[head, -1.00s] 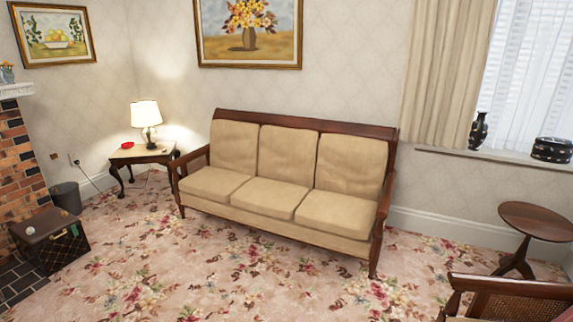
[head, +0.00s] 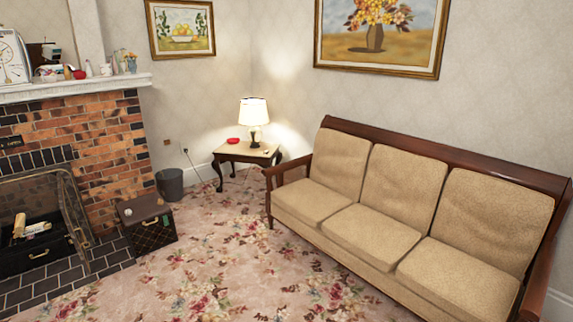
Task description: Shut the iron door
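The brick fireplace (head: 112,148) stands at the left of the head view. Its opening is partly cut off by the left edge. A dark metal-framed mesh panel (head: 72,212) stands at the right side of the opening; I cannot tell whether it is the iron door or a fire screen. Behind it, a dark box-like grate (head: 30,252) with a pale handle holds light logs or similar pieces. Neither of my grippers shows in the head view.
A sofa (head: 400,215) fills the right. The floral carpet (head: 220,265) between is clear.

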